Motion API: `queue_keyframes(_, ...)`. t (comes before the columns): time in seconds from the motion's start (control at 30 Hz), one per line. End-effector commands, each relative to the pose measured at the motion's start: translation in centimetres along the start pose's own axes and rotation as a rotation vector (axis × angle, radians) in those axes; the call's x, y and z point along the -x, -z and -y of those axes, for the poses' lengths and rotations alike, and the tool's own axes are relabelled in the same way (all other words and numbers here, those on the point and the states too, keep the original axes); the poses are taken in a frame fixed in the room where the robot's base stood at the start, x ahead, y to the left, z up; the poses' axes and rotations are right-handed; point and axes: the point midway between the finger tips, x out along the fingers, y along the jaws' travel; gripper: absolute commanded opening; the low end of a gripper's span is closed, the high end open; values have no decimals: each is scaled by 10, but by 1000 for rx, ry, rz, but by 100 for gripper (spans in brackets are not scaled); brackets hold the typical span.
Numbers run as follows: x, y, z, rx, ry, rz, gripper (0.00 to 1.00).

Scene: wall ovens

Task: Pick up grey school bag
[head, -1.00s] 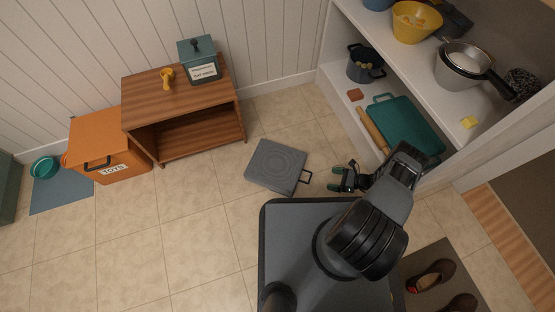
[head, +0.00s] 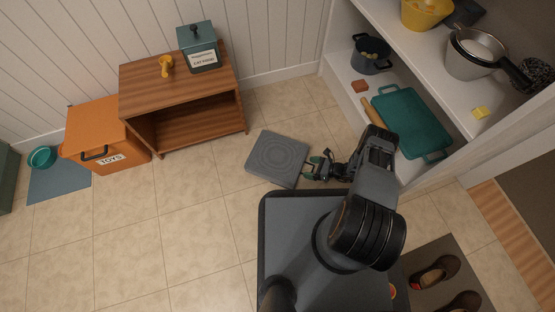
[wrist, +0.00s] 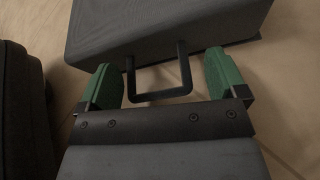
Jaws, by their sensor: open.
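The grey school bag (head: 277,157) lies flat on the tiled floor in the head view, with a ring pattern on its upper face. Its dark handle is on the right side, mostly hidden by my gripper there. In the wrist view the bag (wrist: 160,28) fills the top, and its black handle (wrist: 160,95) points toward me. My gripper (head: 316,167) is at the bag's right edge. Its green-padded fingers (wrist: 165,80) are open, one on each side of the handle, with gaps to it. Nothing is held.
A wooden cabinet (head: 181,75) and an orange toy box (head: 100,140) stand at the left. A white shelf (head: 405,35) with pots and a teal tray (head: 411,120) is at the right. Shoes (head: 435,274) lie on a mat at lower right. Floor left of the bag is clear.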

Motion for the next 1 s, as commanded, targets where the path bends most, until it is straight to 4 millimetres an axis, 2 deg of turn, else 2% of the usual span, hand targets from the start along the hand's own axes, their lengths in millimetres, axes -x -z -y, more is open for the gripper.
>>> queue_keyframes(0.13, -10, 0, 0, 1, -2, -1, 91)
queue_keyframes(0.4, -10, 0, 0, 0, -1, 0, 89)
queue_keyframes(1.0, -10, 0, 1, 2, 1, -1, 31)
